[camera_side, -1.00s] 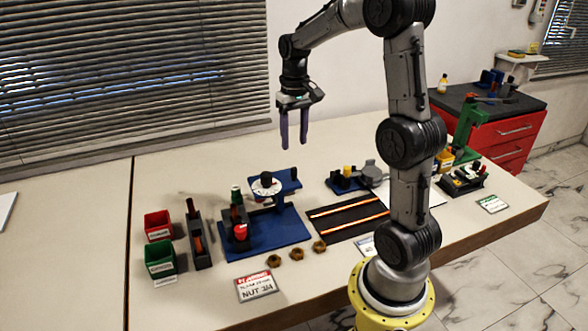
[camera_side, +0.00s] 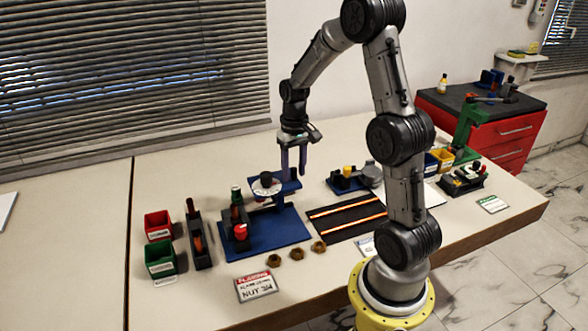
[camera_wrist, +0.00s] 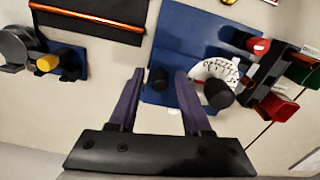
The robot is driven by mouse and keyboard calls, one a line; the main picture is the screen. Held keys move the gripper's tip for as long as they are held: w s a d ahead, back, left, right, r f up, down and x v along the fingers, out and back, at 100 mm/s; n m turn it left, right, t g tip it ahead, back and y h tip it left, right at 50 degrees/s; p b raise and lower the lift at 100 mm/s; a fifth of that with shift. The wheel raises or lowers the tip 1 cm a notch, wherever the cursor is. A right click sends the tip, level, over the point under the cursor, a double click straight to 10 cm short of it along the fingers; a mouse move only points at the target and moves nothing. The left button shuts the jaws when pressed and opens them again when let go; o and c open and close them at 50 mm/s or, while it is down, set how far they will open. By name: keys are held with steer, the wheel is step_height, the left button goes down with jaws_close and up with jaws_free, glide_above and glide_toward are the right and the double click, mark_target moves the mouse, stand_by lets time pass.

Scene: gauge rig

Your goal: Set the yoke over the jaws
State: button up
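My gripper (camera_side: 293,176) has two purple fingers, open, and reaches down over the right side of the blue rig. In the wrist view my gripper (camera_wrist: 160,74) has a black knob (camera_wrist: 157,80) in the gap between its fingers, with nothing visibly held. The rig has a blue base plate (camera_side: 292,232), a raised blue piece (camera_side: 289,187) just under my fingertips, and a white dial (camera_side: 264,190). I cannot tell for certain which parts are the yoke and the jaws; contact with the fingers is unclear.
A black upright holder with a red knob (camera_side: 240,231) stands on the rig's left. Red (camera_side: 158,227) and green (camera_side: 160,258) bins are further left. Several brass nuts (camera_side: 297,253) lie in front. A black mat with orange strips (camera_side: 345,216) and a yellow-topped fixture (camera_side: 348,172) are right.

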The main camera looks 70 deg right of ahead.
jaws_close()
steer(key=shift+r, duration=0.1)
stand_by(1.1)
